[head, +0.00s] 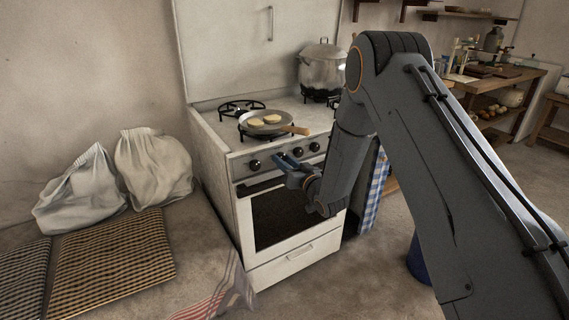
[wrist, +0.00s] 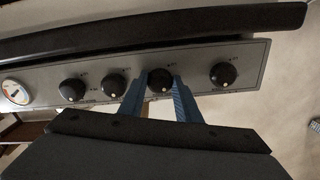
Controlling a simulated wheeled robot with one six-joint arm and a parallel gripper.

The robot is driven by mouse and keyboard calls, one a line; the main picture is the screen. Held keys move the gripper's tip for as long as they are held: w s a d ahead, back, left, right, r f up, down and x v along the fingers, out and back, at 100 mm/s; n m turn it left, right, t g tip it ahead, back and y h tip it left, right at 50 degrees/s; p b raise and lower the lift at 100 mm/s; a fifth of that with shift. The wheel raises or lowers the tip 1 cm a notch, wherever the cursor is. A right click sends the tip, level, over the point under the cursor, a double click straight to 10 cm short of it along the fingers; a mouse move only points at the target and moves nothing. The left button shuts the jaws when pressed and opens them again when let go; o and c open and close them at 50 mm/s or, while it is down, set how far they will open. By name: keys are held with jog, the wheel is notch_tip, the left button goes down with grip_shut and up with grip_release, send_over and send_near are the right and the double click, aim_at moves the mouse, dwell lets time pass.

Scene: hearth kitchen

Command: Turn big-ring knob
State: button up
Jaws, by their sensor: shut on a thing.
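The white stove (head: 295,228) has a front panel with several black knobs in a row. My gripper (head: 283,160) is at this panel in the head view. In the wrist view, my gripper's (wrist: 158,98) two blue fingers are closed on either side of one knob (wrist: 160,82), second from the right there. Its white dot shows near the lower edge. Other knobs stand apart: the end knob (wrist: 223,74) to the right, and two more knobs (wrist: 113,87) (wrist: 72,90) to the left. I cannot read the panel markings, so I cannot tell which knob is the big-ring one.
A frying pan (head: 262,126) with food sits on a front burner, its wooden handle pointing right above the panel. A lidded pot (head: 323,70) stands at the back right. The dark oven handle (wrist: 150,32) runs close along the panel. A round gauge (wrist: 15,92) is at the panel's end.

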jog(key=n+b, duration=0.1)
jog(key=n, duration=0.3)
jog(key=shift+n, duration=0.3)
jog(key=shift+d+n+b, duration=0.1)
jog(key=shift+n+b, duration=0.3)
jog(key=shift+n, duration=1.1)
jog(key=o, duration=1.1)
jog(key=shift+c, duration=0.2)
jog(key=v, duration=0.7)
jog(key=shift+s+d, duration=0.2)
jog(key=shift+s, duration=0.05)
